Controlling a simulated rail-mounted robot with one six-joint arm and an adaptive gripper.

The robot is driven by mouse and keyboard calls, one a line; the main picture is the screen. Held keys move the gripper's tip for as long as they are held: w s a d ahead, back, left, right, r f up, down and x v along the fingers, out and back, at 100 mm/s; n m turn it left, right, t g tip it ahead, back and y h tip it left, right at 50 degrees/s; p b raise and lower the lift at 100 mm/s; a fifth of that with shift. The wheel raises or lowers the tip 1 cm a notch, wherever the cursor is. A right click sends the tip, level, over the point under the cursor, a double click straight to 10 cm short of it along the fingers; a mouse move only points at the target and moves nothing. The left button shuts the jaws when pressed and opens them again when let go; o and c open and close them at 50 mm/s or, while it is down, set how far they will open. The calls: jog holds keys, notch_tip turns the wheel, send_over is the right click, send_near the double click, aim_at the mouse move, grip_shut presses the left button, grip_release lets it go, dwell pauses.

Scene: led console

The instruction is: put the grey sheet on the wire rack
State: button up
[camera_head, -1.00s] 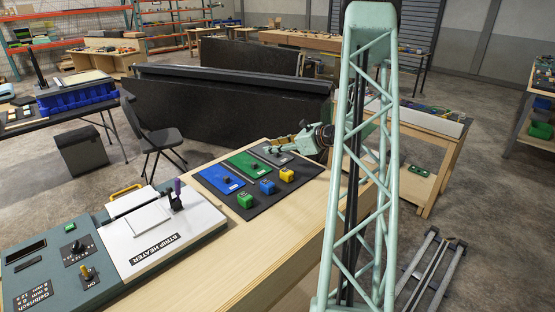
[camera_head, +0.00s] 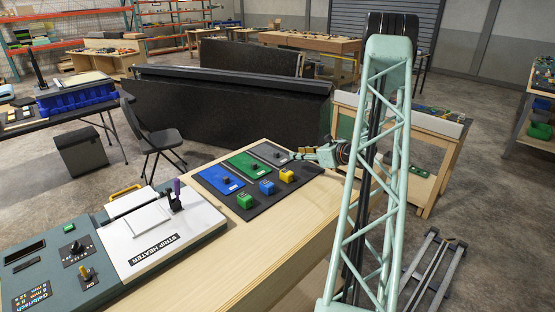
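The grey sheet (camera_head: 267,151) is a small flat plate with a dark knob on it. It lies on a dark board on the wooden bench, at the far right of a row with a blue and a green plate. My gripper (camera_head: 298,154) is just right of the sheet's right edge, by the bench's far edge, and seems to hold nothing. It is small and seen from the side, so I cannot tell whether its fingers are open. I cannot make out a wire rack for certain.
A blue plate (camera_head: 219,179), a green plate (camera_head: 246,164) and green (camera_head: 245,200), blue (camera_head: 267,187) and yellow (camera_head: 287,175) blocks share the board. A strip heater (camera_head: 160,232) stands left. My lattice arm hides part of the right side. Bare bench lies in front of the board.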

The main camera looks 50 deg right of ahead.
send_near(278, 153)
jog(key=shift+x, duration=1.8)
jog(key=shift+w+f, duration=0.1)
jog(key=shift+x, duration=2.5)
grip_shut()
